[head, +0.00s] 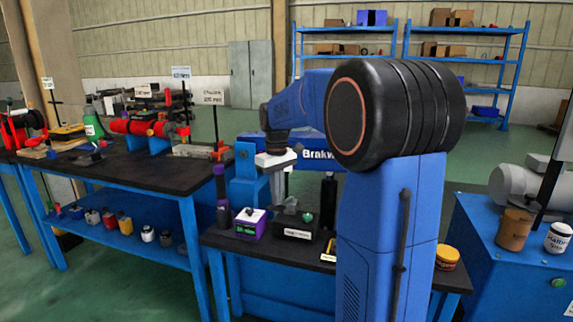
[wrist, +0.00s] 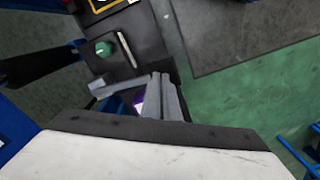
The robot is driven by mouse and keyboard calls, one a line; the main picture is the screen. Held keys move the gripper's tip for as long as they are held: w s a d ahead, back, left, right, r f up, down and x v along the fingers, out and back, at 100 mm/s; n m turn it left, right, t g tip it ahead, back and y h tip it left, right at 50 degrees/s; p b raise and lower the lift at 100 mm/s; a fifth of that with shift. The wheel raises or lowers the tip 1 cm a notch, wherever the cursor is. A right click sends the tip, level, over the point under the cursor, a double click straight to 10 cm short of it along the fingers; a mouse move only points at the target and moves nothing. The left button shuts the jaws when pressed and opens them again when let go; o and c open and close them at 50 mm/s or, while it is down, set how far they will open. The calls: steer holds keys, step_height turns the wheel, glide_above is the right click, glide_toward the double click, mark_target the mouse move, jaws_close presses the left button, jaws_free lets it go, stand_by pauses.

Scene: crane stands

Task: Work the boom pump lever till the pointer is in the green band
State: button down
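My gripper (head: 279,190) hangs over the near bench in the head view, above a black box with a pale label (head: 298,234) and grey parts on top. In the wrist view its two grey fingers (wrist: 160,82) lie close together; I cannot tell whether they touch or hold anything. A grey bar (wrist: 118,88) runs left from near the fingertips; I cannot tell whether it is the pump lever. A green knob (wrist: 104,48) on a dark surface lies beyond it. I cannot make out a pointer or green band in either view.
A purple and white box (head: 250,223) stands left of the black box, beside dark bottles (head: 221,190). A black bottle (head: 328,198) stands to the right. A longer bench (head: 135,168) at left carries red equipment. A blue cabinet (head: 505,250) is at right.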

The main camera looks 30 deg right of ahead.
steer(key=shift+f, duration=2.2)
steer(key=shift+r, duration=4.8)
steer(key=shift+f, duration=0.15)
stand_by(0.8)
